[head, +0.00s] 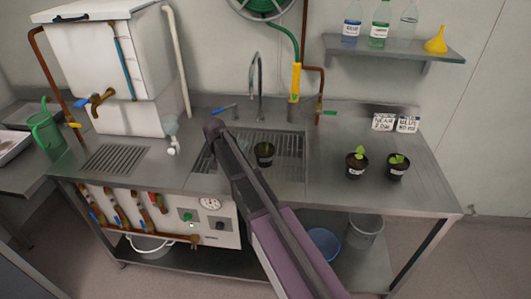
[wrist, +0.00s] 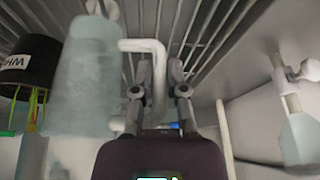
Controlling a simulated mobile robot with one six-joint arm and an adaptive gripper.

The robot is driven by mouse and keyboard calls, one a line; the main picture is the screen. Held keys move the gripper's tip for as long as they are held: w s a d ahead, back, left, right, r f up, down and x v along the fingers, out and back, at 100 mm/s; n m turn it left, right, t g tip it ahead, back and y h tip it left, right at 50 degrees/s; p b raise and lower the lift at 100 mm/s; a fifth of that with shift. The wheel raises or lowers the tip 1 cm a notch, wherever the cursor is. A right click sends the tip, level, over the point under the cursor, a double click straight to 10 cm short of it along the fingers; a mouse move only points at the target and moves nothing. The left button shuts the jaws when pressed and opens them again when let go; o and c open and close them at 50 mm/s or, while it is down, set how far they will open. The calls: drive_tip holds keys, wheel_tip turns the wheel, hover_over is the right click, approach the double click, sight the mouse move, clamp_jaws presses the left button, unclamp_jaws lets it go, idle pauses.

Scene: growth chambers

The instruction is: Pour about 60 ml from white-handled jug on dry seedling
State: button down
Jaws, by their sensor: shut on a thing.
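My gripper (wrist: 162,65) is shut on the white handle (wrist: 157,48) of a translucent pale jug (wrist: 85,85) in the wrist view. The wrist picture appears upside down, and the jug looks roughly upright. A dark pot (wrist: 28,62) with a partly visible white label is just beyond the jug, at the left edge. In the head view a dark pot (head: 264,155) stands on the sink grating, right of my arm; its plant is hard to make out. My gripper and the jug are hidden behind my arm there. The jug's water level cannot be read.
Two labelled pots with green seedlings, one (head: 356,165) beside another (head: 398,168), stand on the right counter. A tall faucet (head: 258,85) and yellow hose nozzle (head: 295,82) rise behind the sink. A white tank (head: 105,65) is left; a green can (head: 46,132) stands farther left.

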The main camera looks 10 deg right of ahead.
drive_tip(key=shift+a+f+h, duration=0.2)
drive_tip(key=shift+f+h, duration=0.1)
drive_tip(key=shift+f, duration=0.05)
idle(1.4)
